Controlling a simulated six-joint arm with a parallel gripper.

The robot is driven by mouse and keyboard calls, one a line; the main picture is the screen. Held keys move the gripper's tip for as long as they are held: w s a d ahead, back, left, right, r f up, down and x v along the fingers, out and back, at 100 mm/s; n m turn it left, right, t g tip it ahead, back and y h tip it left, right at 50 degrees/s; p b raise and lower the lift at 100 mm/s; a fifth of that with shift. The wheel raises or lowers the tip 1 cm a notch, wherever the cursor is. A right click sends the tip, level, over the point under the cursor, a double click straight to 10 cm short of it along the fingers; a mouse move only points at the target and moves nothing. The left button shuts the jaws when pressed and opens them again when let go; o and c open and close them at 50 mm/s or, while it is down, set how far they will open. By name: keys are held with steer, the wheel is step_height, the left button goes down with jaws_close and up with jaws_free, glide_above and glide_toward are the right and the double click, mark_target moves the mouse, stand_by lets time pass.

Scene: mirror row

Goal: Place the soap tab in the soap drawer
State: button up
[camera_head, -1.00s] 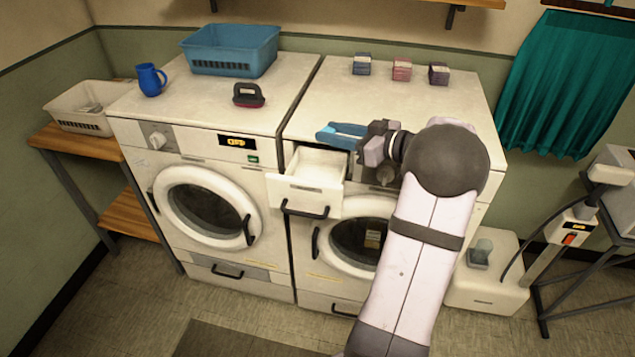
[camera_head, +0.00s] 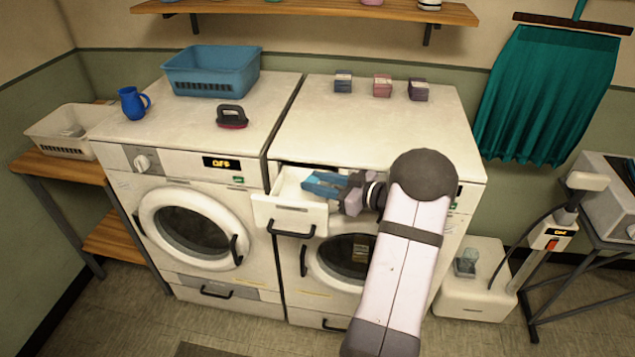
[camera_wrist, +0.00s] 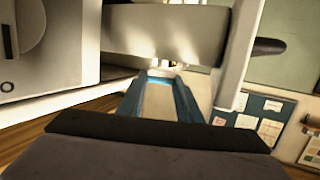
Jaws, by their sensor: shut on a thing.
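The soap drawer (camera_head: 290,213) of the right washing machine is pulled open, with its black handle at the front. My gripper (camera_head: 318,184), with blue fingers, is over the open drawer, toward its back right part. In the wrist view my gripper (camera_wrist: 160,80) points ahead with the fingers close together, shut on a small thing. A pale bit (camera_wrist: 161,73) at the fingertips looks like the soap tab, mostly hidden by the fingers. The head view does not show the tab clearly. I cannot tell whether the fingers are below the drawer's rim.
Several small blocks (camera_head: 382,86) stand at the back of the right machine's top. A blue basket (camera_head: 212,72), a blue mug (camera_head: 133,103) and a dark brush (camera_head: 232,117) are on the left machine. The front of the right machine's top is clear.

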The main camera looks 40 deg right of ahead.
steer(key=shift+f, duration=0.25)
steer(key=shift+f, duration=0.1)
steer(key=shift+f, duration=0.35)
steer(key=shift+f+b, duration=0.15)
steer(key=shift+b, duration=0.15)
steer(key=o, duration=0.7)
steer(key=shift+o, duration=0.2)
